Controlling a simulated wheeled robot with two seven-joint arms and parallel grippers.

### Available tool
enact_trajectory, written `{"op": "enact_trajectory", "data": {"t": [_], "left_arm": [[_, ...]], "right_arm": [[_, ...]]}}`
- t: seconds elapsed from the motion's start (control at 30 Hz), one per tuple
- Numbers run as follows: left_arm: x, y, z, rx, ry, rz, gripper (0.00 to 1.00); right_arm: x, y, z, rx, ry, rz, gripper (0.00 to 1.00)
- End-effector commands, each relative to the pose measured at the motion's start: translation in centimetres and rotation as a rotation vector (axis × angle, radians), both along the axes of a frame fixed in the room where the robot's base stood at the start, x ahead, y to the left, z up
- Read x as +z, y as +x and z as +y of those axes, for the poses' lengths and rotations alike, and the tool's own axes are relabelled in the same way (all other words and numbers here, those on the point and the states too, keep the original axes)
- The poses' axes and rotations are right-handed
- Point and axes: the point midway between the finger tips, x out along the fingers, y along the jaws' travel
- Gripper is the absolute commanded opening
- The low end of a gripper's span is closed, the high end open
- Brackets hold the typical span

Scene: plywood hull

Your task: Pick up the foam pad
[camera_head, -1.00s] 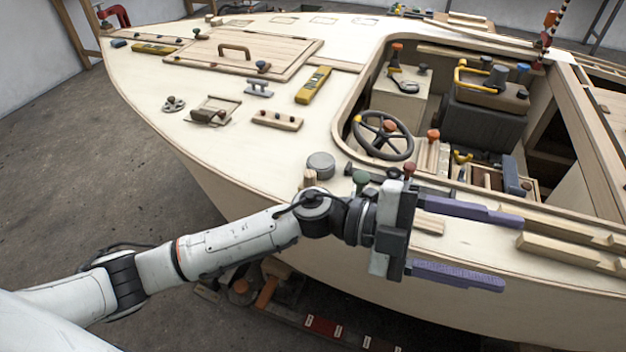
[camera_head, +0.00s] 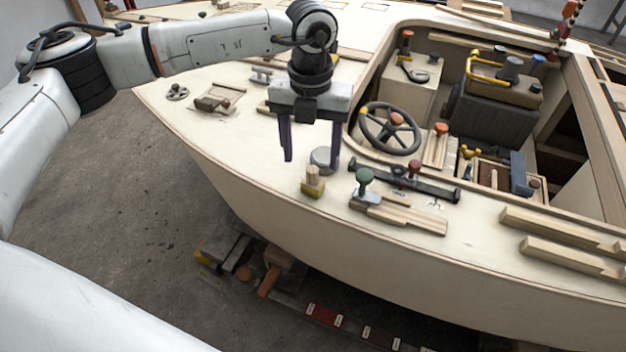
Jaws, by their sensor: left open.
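My left gripper (camera_head: 311,161) hangs over the side deck with its two dark purple fingers pointing down and apart. Nothing shows held between them. A short grey round piece (camera_head: 321,158), which may be the foam pad, sits on the deck by the fingertips. The right finger overlaps part of it in the picture; I cannot tell if they touch. No other thing is clearly a foam pad. My right gripper is not in view.
The steering wheel (camera_head: 390,128) stands in the cockpit to the right.

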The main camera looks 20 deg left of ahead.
Motion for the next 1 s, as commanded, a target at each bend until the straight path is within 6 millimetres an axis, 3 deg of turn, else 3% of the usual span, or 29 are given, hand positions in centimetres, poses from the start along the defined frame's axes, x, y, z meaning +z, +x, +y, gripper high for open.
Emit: {"op": "enact_trajectory", "data": {"t": [0.27, 0.5, 0.8, 1.0], "left_arm": [[-2.5, 0.0, -0.1, -0.003, -0.002, 0.003, 0.60], [-5.9, 0.2, -0.2, -0.003, -0.003, 0.001, 0.60], [-6.6, 0.2, -0.2, -0.004, -0.005, -0.001, 0.60], [-6.6, 0.2, -0.2, -0.004, -0.005, -0.001, 0.28]], "right_arm": [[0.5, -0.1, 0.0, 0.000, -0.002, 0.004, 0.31], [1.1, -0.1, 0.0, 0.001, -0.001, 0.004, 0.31], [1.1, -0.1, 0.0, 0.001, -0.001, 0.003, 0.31], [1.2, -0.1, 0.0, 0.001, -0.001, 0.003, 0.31]]}}
